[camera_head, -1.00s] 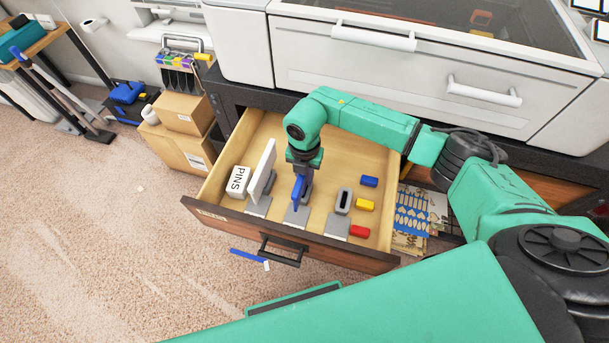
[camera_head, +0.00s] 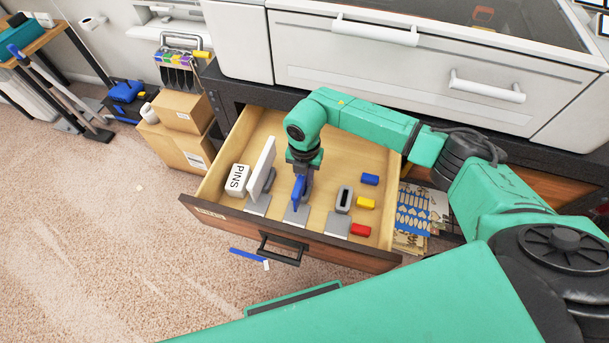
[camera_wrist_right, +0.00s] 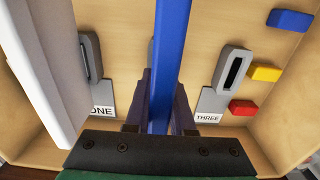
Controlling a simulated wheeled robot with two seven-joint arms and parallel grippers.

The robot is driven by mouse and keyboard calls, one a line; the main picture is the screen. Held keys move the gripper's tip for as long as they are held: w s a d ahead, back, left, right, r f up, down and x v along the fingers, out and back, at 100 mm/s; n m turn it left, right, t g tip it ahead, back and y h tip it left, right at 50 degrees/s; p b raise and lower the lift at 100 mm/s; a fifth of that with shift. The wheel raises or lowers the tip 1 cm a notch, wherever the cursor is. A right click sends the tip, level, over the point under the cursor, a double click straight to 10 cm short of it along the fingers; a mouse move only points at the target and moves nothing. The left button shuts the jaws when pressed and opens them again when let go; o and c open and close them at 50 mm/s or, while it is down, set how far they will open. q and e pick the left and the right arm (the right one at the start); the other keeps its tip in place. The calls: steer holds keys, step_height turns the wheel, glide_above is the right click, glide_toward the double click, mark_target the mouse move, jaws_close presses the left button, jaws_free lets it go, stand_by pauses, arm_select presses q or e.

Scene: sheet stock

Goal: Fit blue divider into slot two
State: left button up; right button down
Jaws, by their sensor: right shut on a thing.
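The blue divider (camera_head: 298,187) is upright over the middle slot position of the open drawer. My right gripper (camera_head: 305,178) is shut on it, and the wrist view shows the blue divider (camera_wrist_right: 171,60) between the fingers (camera_wrist_right: 160,103). The plate of slot two (camera_head: 296,215) shows at the drawer front. Its slot block is mostly hidden behind the divider and gripper, so I cannot tell whether the divider's lower edge is inside it. Slot one (camera_wrist_right: 92,58) is on the left, with a white divider (camera_head: 262,168) standing at it. Slot three (camera_wrist_right: 234,68) on the right is empty. My left gripper is out of view.
A white PINS box (camera_head: 237,179) lies at the drawer's left. Blue (camera_head: 370,179), yellow (camera_head: 365,203) and red (camera_head: 361,230) blocks lie at its right. The drawer front (camera_head: 225,217) has a dark handle. A blue strip (camera_head: 246,254) is on the carpet.

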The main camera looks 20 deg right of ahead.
steer(key=shift+f, duration=0.3)
stand_by(0.7)
steer(key=shift+f+b, duration=0.2)
steer(key=shift+b, duration=0.15)
steer(key=shift+f, duration=0.35)
stand_by(0.6)
steer(key=shift+s+f+b, duration=0.15)
steer(key=shift+s+b, duration=0.05)
steer(key=shift+b, duration=0.15)
stand_by(0.4)
steer(key=shift+c, duration=1)
jaws_free()
steer(key=shift+w, duration=0.15)
steer(key=shift+r+p, duration=2.75)
steer(key=shift+r, duration=0.85)
